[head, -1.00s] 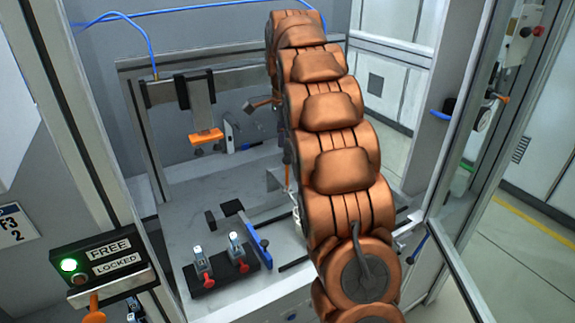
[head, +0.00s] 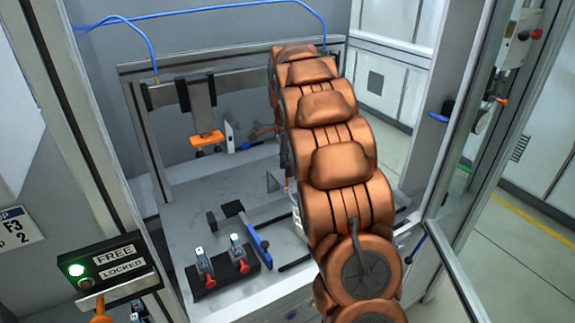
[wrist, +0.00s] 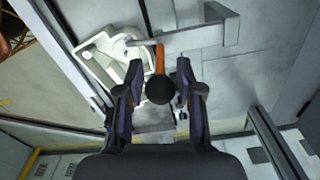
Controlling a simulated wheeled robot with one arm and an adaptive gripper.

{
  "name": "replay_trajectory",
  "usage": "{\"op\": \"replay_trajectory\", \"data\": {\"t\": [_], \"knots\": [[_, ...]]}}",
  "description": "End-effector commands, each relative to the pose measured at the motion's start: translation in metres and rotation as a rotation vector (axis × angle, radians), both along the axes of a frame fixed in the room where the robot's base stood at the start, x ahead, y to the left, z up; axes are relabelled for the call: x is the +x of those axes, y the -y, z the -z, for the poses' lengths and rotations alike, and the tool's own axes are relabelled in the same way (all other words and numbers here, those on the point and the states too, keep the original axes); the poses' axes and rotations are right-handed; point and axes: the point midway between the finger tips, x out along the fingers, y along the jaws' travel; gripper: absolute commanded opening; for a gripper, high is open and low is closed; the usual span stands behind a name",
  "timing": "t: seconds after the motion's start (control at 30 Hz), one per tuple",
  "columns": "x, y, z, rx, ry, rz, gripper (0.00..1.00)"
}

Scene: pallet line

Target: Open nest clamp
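In the wrist view, a lever with an orange shaft (wrist: 160,58) ends in a dark round knob (wrist: 160,90), which I take to be the nest clamp's handle. A white cast part (wrist: 118,58) lies beside it, at the left. My gripper (wrist: 160,92) is open, with one finger on each side of the knob. Gaps show between the fingers and the knob. I cannot tell if the knob is level with the fingertips.
A FREE/LOCKED panel (head: 104,262) shows a green lamp beside FREE. Small clamps with red tips (head: 240,258) and a blue-handled tool (head: 250,230) lie at the front of the cell table. An orange block (head: 207,138) hangs behind. The open glazed door (head: 470,200) stands at the right.

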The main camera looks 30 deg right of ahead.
Motion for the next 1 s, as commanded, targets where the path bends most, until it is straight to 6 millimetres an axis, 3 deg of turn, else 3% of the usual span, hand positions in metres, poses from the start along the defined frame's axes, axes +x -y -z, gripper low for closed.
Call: {"op": "replay_trajectory", "data": {"t": [0.47,0.8,1.0], "knots": [[0.0003,0.0004,0.0078,-0.002,0.003,0.0,0.36],[0.0002,0.0005,0.0078,-0.002,0.002,0.0,0.01],[0.0003,0.0005,0.0074,-0.002,0.003,0.0,0.0]]}}
